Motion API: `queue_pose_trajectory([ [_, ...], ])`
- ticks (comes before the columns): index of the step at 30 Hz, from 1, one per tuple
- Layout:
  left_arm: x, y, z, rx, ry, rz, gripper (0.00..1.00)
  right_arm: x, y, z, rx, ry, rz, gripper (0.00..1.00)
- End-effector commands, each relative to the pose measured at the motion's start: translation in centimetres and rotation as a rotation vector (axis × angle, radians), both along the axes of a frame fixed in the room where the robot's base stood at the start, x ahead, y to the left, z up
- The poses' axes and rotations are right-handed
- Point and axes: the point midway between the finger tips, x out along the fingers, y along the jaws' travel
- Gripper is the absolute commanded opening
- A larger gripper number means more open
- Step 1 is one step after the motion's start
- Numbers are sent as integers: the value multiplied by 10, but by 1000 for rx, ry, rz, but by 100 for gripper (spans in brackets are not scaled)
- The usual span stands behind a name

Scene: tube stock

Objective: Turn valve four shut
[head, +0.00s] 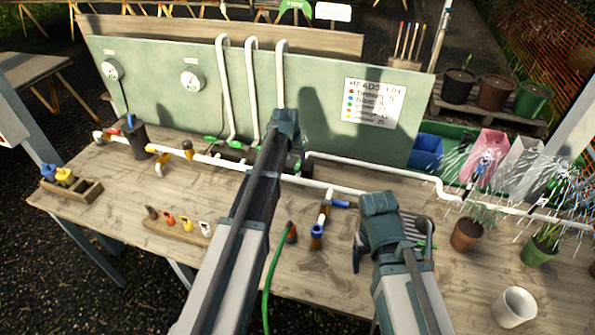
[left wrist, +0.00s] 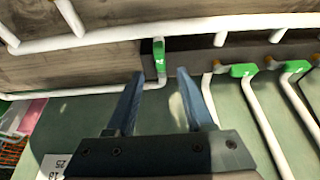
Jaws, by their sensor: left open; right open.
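A green valve lever (left wrist: 158,52), taken to be valve four, stands upright in the left wrist view, in line with the pipe below it. Its mark is too small to read surely. Two other green levers (left wrist: 243,70) (left wrist: 295,66) lie crosswise to their pipes. My left gripper (left wrist: 160,73) is open, its fingertips just short of the upright lever, one on each side of it in the picture. In the head view, the left gripper (head: 286,122) hides most of that valve. My right gripper (head: 390,235) is open and empty over the bench's right half.
White pipes (head: 330,158) run along the wooden bench (head: 110,190) before a green panel (head: 150,75). Sprinkler heads (head: 480,168) spray water at the right. Pots (head: 466,236), a white cup (head: 513,306), a blue-handled tap (head: 340,204) and a green hose (head: 270,275) are nearby.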

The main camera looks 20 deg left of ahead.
Motion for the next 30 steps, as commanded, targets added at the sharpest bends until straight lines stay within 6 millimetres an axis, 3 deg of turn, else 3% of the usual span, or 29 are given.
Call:
queue_pose_trajectory([
  [1, 5, 0, -15, 0, 0, 0, 52, 0, 0, -15, 0, 0, 0, 72],
  [10, 20, -1, -52, 0, 0, 0, 52, 0, 0, -52, 0, 0, -2, 72],
  [23, 24, -1, -58, 0, 0, 0, 52, 0, 0, -58, 0, 0, -2, 72],
  [30, 24, -1, -58, 0, 0, 0, 11, 0, 0, -58, 0, 0, -2, 72],
])
